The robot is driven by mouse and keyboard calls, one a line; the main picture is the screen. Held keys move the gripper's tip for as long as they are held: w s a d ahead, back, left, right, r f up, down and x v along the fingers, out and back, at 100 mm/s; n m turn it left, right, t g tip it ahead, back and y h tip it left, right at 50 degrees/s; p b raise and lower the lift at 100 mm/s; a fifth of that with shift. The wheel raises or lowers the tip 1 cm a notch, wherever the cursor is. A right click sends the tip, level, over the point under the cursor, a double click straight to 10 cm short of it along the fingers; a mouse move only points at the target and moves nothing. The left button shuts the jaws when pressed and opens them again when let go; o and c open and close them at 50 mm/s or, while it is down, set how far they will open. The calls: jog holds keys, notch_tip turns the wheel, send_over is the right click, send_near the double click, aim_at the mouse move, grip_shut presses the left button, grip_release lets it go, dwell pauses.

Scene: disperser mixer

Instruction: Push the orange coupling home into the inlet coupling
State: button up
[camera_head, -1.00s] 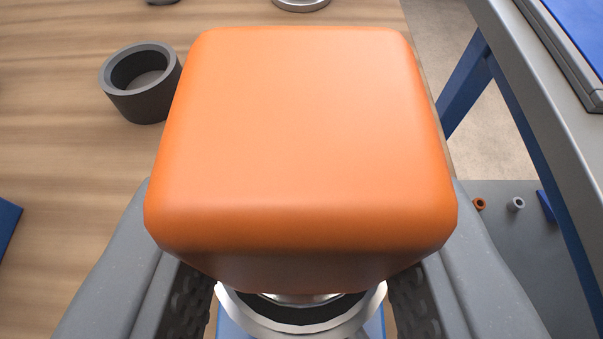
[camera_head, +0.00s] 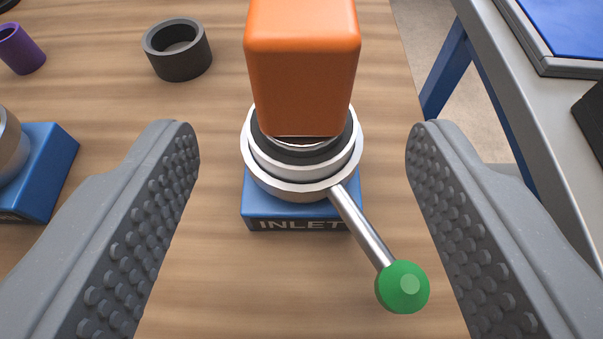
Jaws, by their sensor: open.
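The orange coupling (camera_head: 302,75) is a rounded block standing upright at the top middle of the view. Its lower end sits at the mouth of the inlet coupling, a silver ring (camera_head: 301,170) with a dark inner ring on a blue base marked INLET (camera_head: 300,212). How deep it is seated is hidden. A metal lever with a green knob (camera_head: 403,287) points from the ring toward the lower right. My gripper (camera_head: 303,135) is wide open and empty, its studded fingers left and right of the inlet coupling, apart from it and from the orange coupling.
A dark grey ring (camera_head: 177,50) stands on the wooden table at the upper left. A purple cylinder (camera_head: 20,50) and another blue base (camera_head: 45,165) are at the left. A grey-topped blue bench (camera_head: 540,120) is at the right, beyond the table's edge.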

jog(key=v, duration=0.7)
dwell(0.6)
